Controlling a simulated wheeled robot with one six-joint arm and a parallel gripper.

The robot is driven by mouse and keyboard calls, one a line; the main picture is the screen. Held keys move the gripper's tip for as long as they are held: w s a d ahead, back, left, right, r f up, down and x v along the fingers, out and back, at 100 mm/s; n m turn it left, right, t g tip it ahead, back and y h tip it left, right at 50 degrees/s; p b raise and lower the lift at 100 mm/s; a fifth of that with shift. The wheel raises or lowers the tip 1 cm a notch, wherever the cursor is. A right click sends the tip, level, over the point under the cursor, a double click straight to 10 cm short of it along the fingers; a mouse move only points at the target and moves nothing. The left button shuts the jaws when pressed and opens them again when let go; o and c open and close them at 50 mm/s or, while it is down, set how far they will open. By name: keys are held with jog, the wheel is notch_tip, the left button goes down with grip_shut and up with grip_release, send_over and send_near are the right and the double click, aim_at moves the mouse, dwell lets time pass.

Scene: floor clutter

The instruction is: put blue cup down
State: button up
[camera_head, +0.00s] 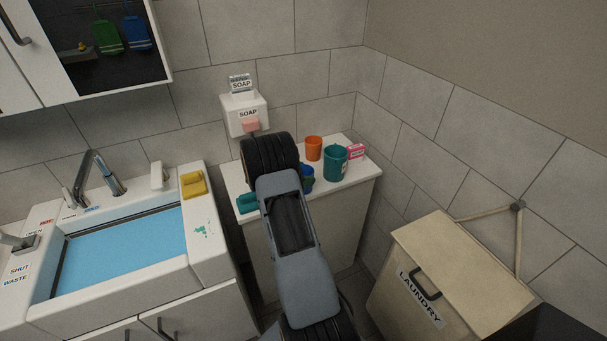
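The blue cup (308,180) is at the white counter, just right of my arm, which hides its left part. I cannot tell whether it rests on the counter top or is held just above it. My arm reaches up from the bottom of the view to the counter. My gripper is hidden behind the arm, so its fingers and its grip on the cup do not show.
The white counter (359,183) also bears an orange cup (313,148), a teal cup (335,163), a pink box (356,152) and a teal item (246,203). A filled sink (126,250) stands left; a laundry box (455,270) stands right.

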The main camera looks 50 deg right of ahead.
jog(key=o, duration=0.3)
jog(key=shift+r, duration=0.1)
jog(key=shift+r, duration=0.2)
jog(key=a+r+m+t+y+b, duration=0.15)
jog(key=a+r, duration=0.25)
jog(key=a, duration=0.5)
jog(key=a+r+m+y, duration=0.2)
jog(key=a+r, duration=0.3)
jog(key=a, duration=0.3)
jog(key=s+a+r+m+t+y, duration=0.1)
jog(key=s+a+m+t+y, duration=0.1)
jog(key=a, duration=0.5)
jog(key=s+a+r+m+t+y, duration=0.1)
jog(key=s+a+m+t+y, duration=0.1)
jog(key=s+a+m+y, duration=0.2)
jog(key=s+a+r+m+t+y, duration=0.1)
jog(key=s+a+m+t+y, duration=0.2)
jog(key=s+a, duration=0.5)
jog(key=shift+s+a+r+m, duration=0.15)
jog(key=shift+a+m, duration=0.4)
jog(key=shift+a, duration=0.6)
